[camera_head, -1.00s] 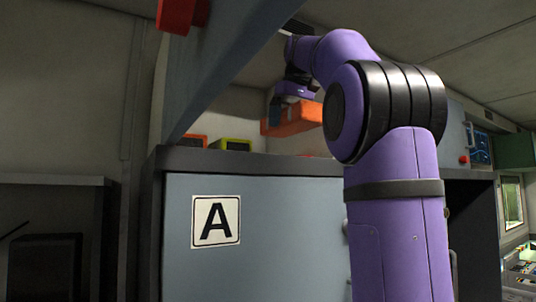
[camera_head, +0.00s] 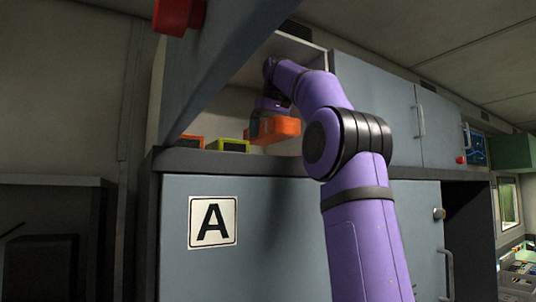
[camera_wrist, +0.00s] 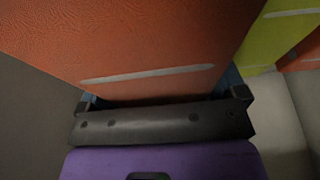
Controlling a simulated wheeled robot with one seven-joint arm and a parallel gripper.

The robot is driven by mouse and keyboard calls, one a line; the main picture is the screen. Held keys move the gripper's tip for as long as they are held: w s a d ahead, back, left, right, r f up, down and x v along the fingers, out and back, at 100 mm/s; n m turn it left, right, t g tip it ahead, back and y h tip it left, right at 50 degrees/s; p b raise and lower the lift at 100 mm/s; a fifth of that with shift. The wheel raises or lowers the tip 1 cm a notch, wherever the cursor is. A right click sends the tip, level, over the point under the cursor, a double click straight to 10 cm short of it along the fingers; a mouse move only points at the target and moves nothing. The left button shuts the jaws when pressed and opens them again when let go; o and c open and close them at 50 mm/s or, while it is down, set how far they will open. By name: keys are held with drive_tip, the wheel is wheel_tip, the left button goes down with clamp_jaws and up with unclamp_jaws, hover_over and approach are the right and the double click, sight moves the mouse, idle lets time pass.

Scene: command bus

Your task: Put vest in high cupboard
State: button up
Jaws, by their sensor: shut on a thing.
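The orange vest (camera_head: 275,130), a folded block with a pale stripe, is held by my gripper (camera_head: 258,126) inside the open high cupboard (camera_head: 215,103). It hangs just above or at the cupboard floor; I cannot tell whether it touches. In the wrist view the vest (camera_wrist: 130,45) fills the upper left, with my gripper (camera_wrist: 165,98) shut on its near edge. The fingertips are mostly hidden by the vest.
A yellow-green folded item (camera_head: 233,146) and another orange item (camera_head: 190,142) lie in the cupboard to the left. The raised cupboard door (camera_head: 215,65) slants above on the left. Closed cupboard doors (camera_head: 385,110) are to the right. A lower cabinet marked A (camera_head: 213,222) is below.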

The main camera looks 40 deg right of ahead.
sight(270, 140)
drive_tip(key=shift+f, duration=2.8)
drive_tip(key=shift+w+f, duration=0.25)
drive_tip(key=shift+f, duration=0.1)
drive_tip(key=shift+f, duration=0.1)
drive_tip(key=o, duration=0.7)
drive_tip(key=shift+v, duration=3.85)
